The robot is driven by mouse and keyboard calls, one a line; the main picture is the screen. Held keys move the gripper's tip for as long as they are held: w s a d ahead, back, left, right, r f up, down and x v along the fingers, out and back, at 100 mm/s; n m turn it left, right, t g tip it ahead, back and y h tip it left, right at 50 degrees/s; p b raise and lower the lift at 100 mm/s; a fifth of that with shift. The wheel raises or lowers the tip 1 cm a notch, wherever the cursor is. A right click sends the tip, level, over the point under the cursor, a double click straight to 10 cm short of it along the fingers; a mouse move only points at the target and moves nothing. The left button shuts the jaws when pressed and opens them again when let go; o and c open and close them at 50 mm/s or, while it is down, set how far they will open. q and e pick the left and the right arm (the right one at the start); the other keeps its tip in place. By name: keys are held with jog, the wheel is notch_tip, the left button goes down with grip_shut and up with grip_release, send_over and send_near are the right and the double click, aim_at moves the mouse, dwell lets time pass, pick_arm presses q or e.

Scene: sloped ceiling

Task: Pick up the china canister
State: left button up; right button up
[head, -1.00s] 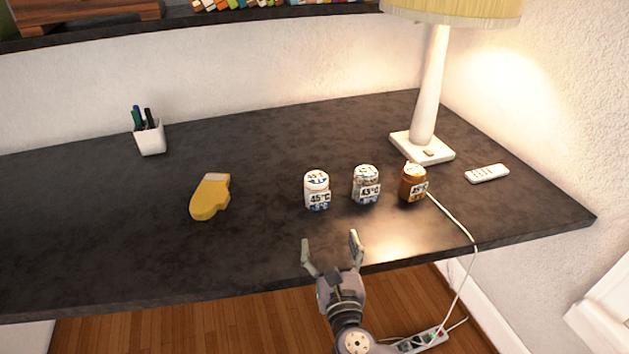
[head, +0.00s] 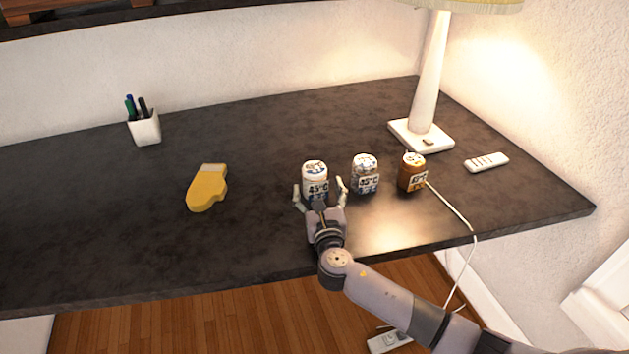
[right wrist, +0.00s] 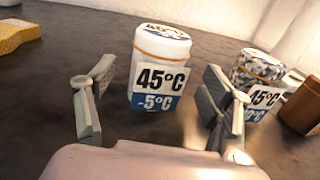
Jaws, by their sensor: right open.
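A white canister with a "45°C" label (head: 314,174), which looks like the china one, stands upright on the dark desk. It also shows in the right wrist view (right wrist: 158,48), in the middle between my fingers. My right gripper (head: 319,189) is open, with one finger on each side of the canister's front. In the wrist view a gap shows between each finger and the canister, so it is not gripped. A grey-patterned canister (head: 365,172) and an orange-brown canister (head: 411,173) stand to its right. My left gripper is not in view.
The patterned canister stands close to my right finger.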

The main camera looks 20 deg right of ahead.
jog(key=w, duration=0.4)
jog(key=shift+w+d, duration=0.2)
jog(key=shift+w, duration=0.15)
jog(key=shift+c, duration=0.5)
jog(key=c, duration=1.2)
jog(key=shift+c, duration=0.7)
jog(key=shift+r, duration=0.1)
